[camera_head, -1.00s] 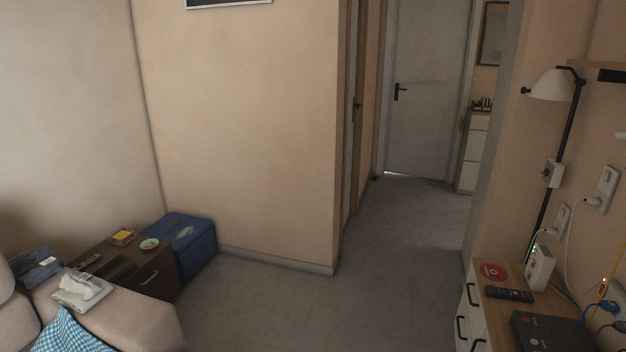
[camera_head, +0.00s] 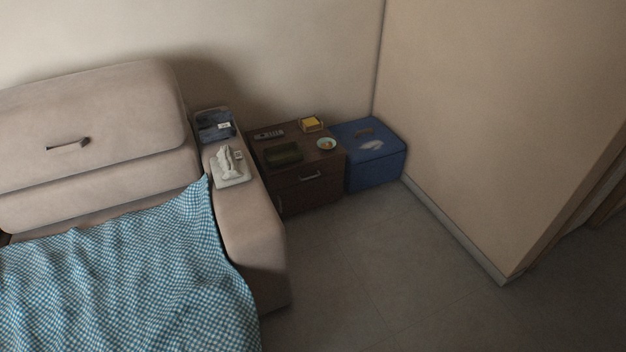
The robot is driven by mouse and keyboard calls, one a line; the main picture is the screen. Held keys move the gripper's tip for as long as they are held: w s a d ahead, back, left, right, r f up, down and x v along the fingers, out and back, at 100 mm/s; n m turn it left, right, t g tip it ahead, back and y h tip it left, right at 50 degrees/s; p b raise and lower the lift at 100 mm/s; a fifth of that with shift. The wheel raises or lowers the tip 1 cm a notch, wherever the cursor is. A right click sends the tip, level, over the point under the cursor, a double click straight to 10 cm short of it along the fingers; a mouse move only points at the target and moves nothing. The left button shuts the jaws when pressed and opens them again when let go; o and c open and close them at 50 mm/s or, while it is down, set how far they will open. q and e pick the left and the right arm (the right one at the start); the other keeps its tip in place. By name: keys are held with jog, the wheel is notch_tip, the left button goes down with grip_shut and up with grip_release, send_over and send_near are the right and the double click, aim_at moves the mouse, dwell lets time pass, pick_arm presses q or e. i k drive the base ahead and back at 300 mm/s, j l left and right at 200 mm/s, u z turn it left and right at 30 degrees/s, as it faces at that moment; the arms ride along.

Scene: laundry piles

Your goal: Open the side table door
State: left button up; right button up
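The side table (camera_head: 330,172) is a low dark brown cabinet in the corner, between the sofa's armrest and a blue box. Its front shows a drawer with a light metal handle (camera_head: 310,177). The lower front, where a door could be, is dark, and its left part is close to the armrest; a small light mark (camera_head: 281,203) shows at its left edge. I see no open gap in the front. On its top are a remote, a dark tray, a yellow item and a small bowl. Neither of my grippers is in view.
A beige sofa (camera_head: 95,115) with a blue checkered blanket (camera_head: 120,275) fills the left. A tissue pack (camera_head: 229,168) lies on its armrest (camera_head: 250,215). The blue box (camera_head: 375,168) stands right of the table by the wall corner. The grey floor (camera_head: 390,270) in front is clear.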

aim_at(292, 200)
jog(key=i+l+u, duration=0.2)
jog(key=l, duration=0.25)
jog(key=l+u, duration=0.15)
jog(key=l, duration=0.3)
jog(key=i+l+u, duration=0.25)
jog(key=u, duration=0.15)
jog(key=i+l+u, duration=0.25)
jog(key=u, duration=0.2)
